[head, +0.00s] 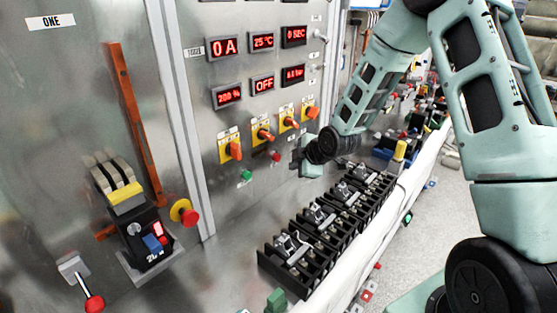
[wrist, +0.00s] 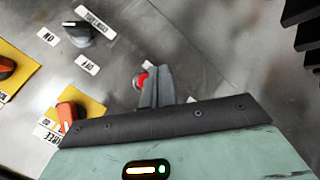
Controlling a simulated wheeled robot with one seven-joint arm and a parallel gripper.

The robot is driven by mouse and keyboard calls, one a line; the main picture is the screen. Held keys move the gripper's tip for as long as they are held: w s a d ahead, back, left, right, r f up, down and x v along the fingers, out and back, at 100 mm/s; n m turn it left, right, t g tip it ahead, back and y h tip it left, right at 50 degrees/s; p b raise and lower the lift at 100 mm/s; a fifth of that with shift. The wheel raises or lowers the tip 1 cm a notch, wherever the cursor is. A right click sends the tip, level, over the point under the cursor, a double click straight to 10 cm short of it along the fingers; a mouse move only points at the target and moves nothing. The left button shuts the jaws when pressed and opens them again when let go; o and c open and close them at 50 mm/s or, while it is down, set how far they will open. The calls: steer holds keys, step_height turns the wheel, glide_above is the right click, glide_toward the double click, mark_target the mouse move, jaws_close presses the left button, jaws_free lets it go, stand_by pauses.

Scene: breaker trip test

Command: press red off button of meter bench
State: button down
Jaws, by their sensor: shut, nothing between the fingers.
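The meter bench is an upright metal panel with red digital displays (head: 223,47). Low on it, in the head view, are a small red button (head: 276,156) and a green button (head: 246,176). My gripper (head: 296,158) is near the panel face, to the right of that red button. In the wrist view a red button (wrist: 138,80) shows just left of my shut, empty fingers (wrist: 156,86), which partly hide it. Whether the fingers touch it, and whether it is the same red button, I cannot tell.
Orange rotary knobs on yellow plates (head: 234,150) line the panel above the buttons. A black knob (wrist: 80,33) has ON and OFF labels. Black terminal blocks (head: 300,255) stand on the bench below my gripper. A red mushroom button (head: 183,212) is farther left.

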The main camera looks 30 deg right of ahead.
steer(key=shift+s+d, duration=0.25)
steer(key=shift+s, duration=0.3)
steer(key=shift+s+d, duration=0.2)
steer(key=shift+s, duration=0.3)
steer(key=s+a+m+g+b, duration=0.1)
steer(key=s+a, duration=0.3)
steer(key=a, duration=0.1)
steer(key=s+a+r+g+b, duration=0.1)
steer(key=s+a, duration=0.3)
steer(key=a, duration=0.2)
steer(key=s+a+r+m+g+b, duration=0.1)
steer(key=s+a+g+b, duration=0.1)
steer(key=s+a, duration=0.2)
steer(key=shift+a+m+y, duration=0.3)
steer(key=shift+a, duration=0.4)
steer(key=s+a+r+m+g+h+b, duration=0.1)
steer(key=s+a+m+g, duration=0.1)
steer(key=s, duration=0.9)
steer(key=s+a+r+m+g+b, duration=0.1)
steer(key=s+a+m+g+b, duration=0.1)
steer(key=s, duration=0.9)
steer(key=shift+s+a+g+h, duration=0.15)
steer(key=shift+a+g+h, duration=0.25)
steer(key=shift+a, duration=0.45)
